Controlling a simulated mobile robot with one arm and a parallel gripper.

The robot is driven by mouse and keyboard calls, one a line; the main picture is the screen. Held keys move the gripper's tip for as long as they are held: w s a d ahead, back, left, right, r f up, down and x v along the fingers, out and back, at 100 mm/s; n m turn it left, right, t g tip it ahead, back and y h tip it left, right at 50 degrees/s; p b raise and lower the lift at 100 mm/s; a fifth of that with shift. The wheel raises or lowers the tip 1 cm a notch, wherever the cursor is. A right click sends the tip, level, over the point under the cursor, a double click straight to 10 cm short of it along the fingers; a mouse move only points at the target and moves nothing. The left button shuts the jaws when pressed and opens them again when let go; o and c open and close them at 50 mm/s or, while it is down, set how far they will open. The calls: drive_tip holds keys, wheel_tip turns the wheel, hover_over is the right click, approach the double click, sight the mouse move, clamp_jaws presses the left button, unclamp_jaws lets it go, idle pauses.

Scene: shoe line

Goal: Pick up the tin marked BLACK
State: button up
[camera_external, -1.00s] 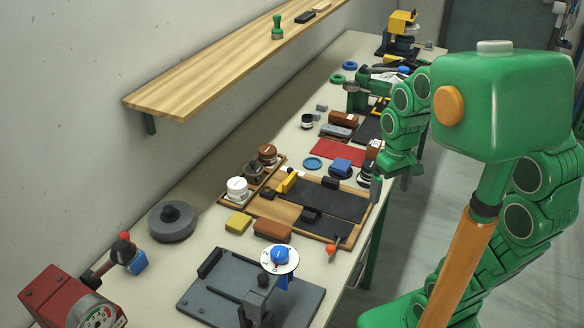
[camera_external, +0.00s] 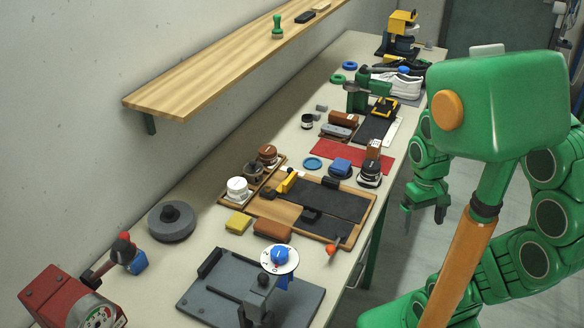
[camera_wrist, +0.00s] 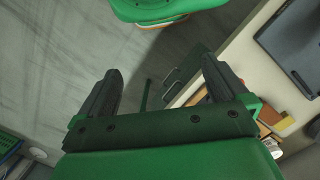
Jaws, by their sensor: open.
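Several round tins stand on the bench, and none of their lettering is readable at this size. A dark-lidded tin with a pale label (camera_external: 370,175) stands by the bench's right edge, beside a blue block. A small dark jar with a pale band (camera_external: 307,121) stands further back. Brown-lidded (camera_external: 267,154) and white-lidded (camera_external: 237,188) tins stand in a wooden tray. I cannot tell which is marked BLACK. My gripper (camera_external: 423,213) is open and empty, off the bench's right side. In the wrist view its fingers (camera_wrist: 160,85) are spread over floor, with no tin between them.
The wooden tray with dark mats (camera_external: 335,200) fills the middle of the bench (camera_external: 195,262). A red mat (camera_external: 338,152), a green vise (camera_external: 357,98) and white shoes (camera_external: 402,85) lie further back. A wooden shelf (camera_external: 215,62) overhangs the left. Floor beside the bench is clear.

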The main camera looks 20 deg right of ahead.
sight(255, 167)
drive_tip(key=w+a+m+y, duration=0.3)
drive_tip(key=w+a, duration=0.4)
drive_tip(key=w, duration=0.3)
drive_tip(key=w+a+f+m+y, duration=0.1)
drive_tip(key=w+a+m+y, duration=0.2)
drive_tip(key=w+a, duration=0.45)
drive_tip(key=w+a+m+y, duration=0.3)
drive_tip(key=w+a, duration=0.3)
drive_tip(key=w, duration=0.5)
drive_tip(key=w+f+m+t+y, duration=0.1)
drive_tip(key=w+f+m, duration=0.2)
drive_tip(key=w, duration=0.5)
drive_tip(key=w+f+m+t+y, duration=0.1)
drive_tip(key=w+f+m, duration=0.3)
drive_tip(key=w, duration=0.4)
drive_tip(key=w+f+m+t+y, duration=0.2)
drive_tip(key=w+f+m, duration=0.2)
drive_tip(key=w, duration=0.5)
drive_tip(key=shift+f, duration=0.85)
drive_tip(key=x, duration=0.6)
drive_tip(key=shift+w, duration=0.1)
drive_tip(key=shift+a+f, duration=0.3)
drive_tip(key=shift+a, duration=0.25)
drive_tip(key=shift+w+x, duration=0.1)
drive_tip(key=shift+x, duration=1.05)
drive_tip(key=shift+w+x, duration=0.15)
drive_tip(key=shift+x, duration=1.05)
